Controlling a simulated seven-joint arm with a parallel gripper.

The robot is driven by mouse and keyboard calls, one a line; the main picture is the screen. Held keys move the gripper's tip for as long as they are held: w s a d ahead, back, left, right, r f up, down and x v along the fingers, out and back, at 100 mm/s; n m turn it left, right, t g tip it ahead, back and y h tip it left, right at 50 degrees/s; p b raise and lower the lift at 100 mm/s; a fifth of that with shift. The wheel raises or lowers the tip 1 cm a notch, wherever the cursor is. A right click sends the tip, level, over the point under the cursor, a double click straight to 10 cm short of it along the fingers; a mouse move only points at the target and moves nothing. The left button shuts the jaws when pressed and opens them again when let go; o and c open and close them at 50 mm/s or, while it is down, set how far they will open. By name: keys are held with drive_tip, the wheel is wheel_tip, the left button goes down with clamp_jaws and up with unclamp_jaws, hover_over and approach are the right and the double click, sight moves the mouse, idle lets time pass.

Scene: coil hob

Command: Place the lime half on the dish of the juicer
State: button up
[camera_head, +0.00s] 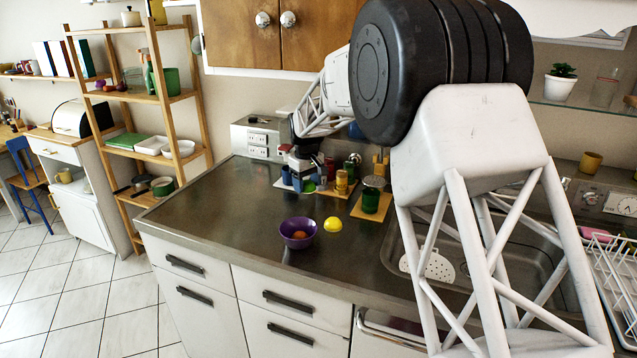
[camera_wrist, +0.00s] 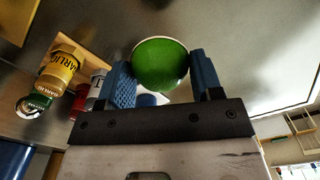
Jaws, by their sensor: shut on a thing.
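My gripper (camera_head: 298,180) is over the back of the dark counter, its blue fingers pointing down. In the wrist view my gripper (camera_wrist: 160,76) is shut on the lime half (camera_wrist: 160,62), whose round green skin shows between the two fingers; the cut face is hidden. The lime half also shows as a small green patch in the head view (camera_head: 309,187). A dark green container with a grey top (camera_head: 371,199) stands on a wooden board to the right of my gripper, apart from it. It may be the juicer; its dish is too small to make out.
A purple bowl (camera_head: 297,234) with an orange thing in it and a yellow lemon-like piece (camera_head: 333,225) are at the front. Spice jars (camera_wrist: 62,68) stand close to my gripper. The sink (camera_head: 400,262) is at the right. The counter's left part is clear.

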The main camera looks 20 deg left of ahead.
drive_tip(key=shift+w+d+r, duration=0.1)
drive_tip(key=shift+d+r, duration=0.1)
drive_tip(key=shift+d, duration=0.4)
drive_tip(key=s+d+r+m, duration=0.1)
drive_tip(key=d+r, duration=0.1)
drive_tip(key=d, duration=0.9)
drive_tip(key=s+d+r+m, duration=0.1)
drive_tip(key=d+r+m, duration=0.1)
drive_tip(key=d, duration=1)
drive_tip(key=shift+d+r, duration=0.2)
drive_tip(key=shift+r, duration=0.5)
hover_over(375, 180)
drive_tip(key=shift+s+f, duration=0.15)
drive_tip(key=shift+f, duration=0.6)
drive_tip(key=shift+f, duration=1.75)
drive_tip(key=shift+f, duration=0.2)
